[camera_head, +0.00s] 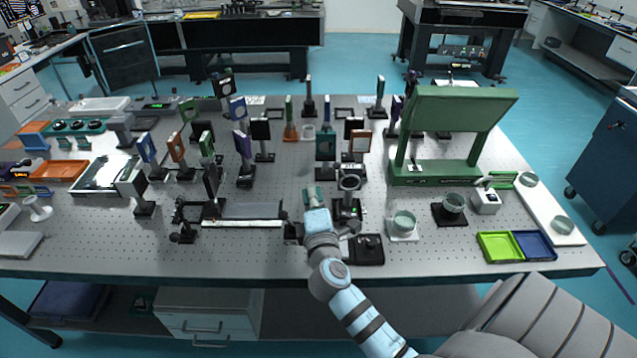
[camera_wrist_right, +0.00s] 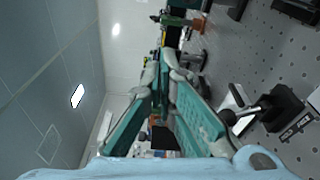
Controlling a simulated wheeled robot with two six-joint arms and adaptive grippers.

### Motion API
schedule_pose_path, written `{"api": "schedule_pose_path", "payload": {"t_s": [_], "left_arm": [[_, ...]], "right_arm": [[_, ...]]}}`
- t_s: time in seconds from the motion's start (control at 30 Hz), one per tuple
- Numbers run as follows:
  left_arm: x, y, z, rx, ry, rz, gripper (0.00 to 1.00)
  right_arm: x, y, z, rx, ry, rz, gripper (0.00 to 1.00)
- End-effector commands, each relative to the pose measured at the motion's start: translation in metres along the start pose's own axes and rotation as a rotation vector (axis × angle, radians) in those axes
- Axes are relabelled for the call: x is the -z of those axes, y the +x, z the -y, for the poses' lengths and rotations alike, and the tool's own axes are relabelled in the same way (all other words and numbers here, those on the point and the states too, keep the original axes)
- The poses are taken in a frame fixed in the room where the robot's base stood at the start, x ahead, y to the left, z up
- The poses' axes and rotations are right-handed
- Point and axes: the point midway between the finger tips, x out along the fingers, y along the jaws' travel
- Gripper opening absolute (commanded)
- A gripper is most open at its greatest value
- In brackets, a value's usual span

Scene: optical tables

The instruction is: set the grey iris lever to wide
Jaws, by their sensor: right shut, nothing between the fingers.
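My right gripper (camera_head: 313,190) reaches in from the front of the optical table, its teal fingers pointing away over the perforated top. In the right wrist view its fingers (camera_wrist_right: 166,68) are together with nothing between them. Just right of it in the head view stands a dark ring-shaped mount (camera_head: 349,183), which looks like the iris; its grey lever is too small to make out. In the wrist view a black block (camera_wrist_right: 280,106) with a rod, a dark ball end and a small white-lettered label lies to the right, apart from the fingers. My left gripper is not in view.
A long rail stage (camera_head: 243,222) lies left of my gripper. A black box (camera_head: 367,249) sits at the front edge, right of my wrist. Glass-topped mounts (camera_head: 403,224) stand farther right. Several upright optics stand behind, with a green frame (camera_head: 450,108) at the right.

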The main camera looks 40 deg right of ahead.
Motion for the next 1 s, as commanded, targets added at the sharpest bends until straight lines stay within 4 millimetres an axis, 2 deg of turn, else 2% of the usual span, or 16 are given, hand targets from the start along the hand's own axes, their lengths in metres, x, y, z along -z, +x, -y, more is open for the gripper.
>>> {"api": "schedule_pose_path", "payload": {"t_s": [0.43,0.53,0.7,1.0], "left_arm": [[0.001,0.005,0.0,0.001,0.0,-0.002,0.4],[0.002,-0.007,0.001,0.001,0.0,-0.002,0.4],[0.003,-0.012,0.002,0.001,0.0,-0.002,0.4],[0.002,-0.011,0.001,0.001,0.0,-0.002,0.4]], "right_arm": [[-0.001,0.091,0.0,0.001,0.001,0.002,0.0],[-0.019,0.084,-0.002,0.002,-0.002,0.002,0.0],[-0.036,0.077,-0.002,0.001,0.0,0.001,0.0],[-0.038,0.076,0.0,0.002,0.003,0.001,0.0]]}}
